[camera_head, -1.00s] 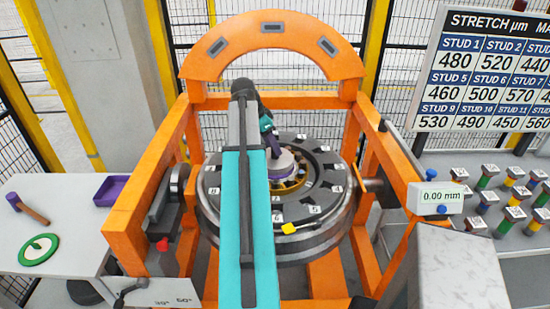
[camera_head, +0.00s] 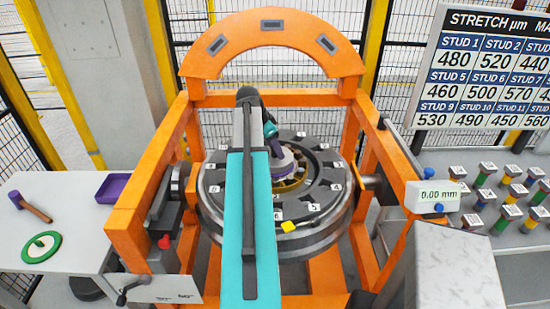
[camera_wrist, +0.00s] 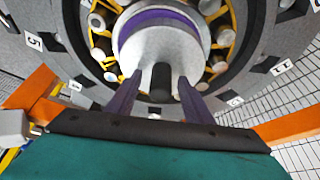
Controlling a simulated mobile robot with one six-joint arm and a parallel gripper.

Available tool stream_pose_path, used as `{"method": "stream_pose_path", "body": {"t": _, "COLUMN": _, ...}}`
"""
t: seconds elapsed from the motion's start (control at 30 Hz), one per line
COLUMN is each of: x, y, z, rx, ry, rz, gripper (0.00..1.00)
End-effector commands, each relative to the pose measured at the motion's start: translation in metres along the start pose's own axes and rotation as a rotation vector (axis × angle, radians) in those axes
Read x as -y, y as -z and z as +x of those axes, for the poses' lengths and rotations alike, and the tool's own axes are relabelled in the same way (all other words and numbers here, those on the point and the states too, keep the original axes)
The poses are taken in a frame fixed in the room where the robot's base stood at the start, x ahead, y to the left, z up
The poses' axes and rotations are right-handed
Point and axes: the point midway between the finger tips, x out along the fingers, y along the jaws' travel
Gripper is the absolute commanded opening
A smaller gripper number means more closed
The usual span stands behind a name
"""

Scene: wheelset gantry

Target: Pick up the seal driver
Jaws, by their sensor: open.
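What looks like the seal driver is a pale grey round disc (camera_head: 283,164) with a purple band, at the centre of the wheel hub. In the wrist view the grey disc (camera_wrist: 160,45) faces me, with a dark rounded handle (camera_wrist: 161,80) projecting from its near side. My gripper (camera_wrist: 160,82) is open, with one purple finger on each side of the handle and a visible gap on both sides. In the head view my gripper (camera_head: 277,147) is just above the disc, partly hidden by my teal arm.
The black wheel (camera_head: 320,222) with numbered positions sits inside an orange gantry frame (camera_head: 130,235). A yellow tag (camera_head: 289,226) lies on its rim. The left table (camera_head: 75,215) holds a mallet (camera_head: 30,207), a green ring (camera_head: 41,247) and a purple tray (camera_head: 114,186). Several studs (camera_head: 505,195) stand at right.

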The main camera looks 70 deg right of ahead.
Motion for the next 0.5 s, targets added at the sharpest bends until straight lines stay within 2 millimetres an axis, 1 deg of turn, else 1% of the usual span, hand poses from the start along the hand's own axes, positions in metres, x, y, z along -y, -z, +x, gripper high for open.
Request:
{"method": "stream_pose_path", "body": {"t": 0.07, "x": 0.0000, "y": -0.0001, "z": -0.0002, "rx": 0.000, "ry": 0.000, "rz": 0.000, "gripper": 0.45}}
{"method": "stream_pose_path", "body": {"t": 0.3, "x": 0.0001, "y": -0.0002, "z": -0.0003, "rx": 0.000, "ry": 0.000, "rz": 0.000, "gripper": 0.04}}
{"method": "stream_pose_path", "body": {"t": 0.33, "x": 0.0001, "y": -0.0002, "z": -0.0003, "rx": 0.000, "ry": 0.000, "rz": 0.000, "gripper": 0.00}}
{"method": "stream_pose_path", "body": {"t": 0.5, "x": 0.0002, "y": 0.0001, "z": -0.0007, "rx": -0.001, "ry": 0.000, "rz": 0.000, "gripper": 0.00}}
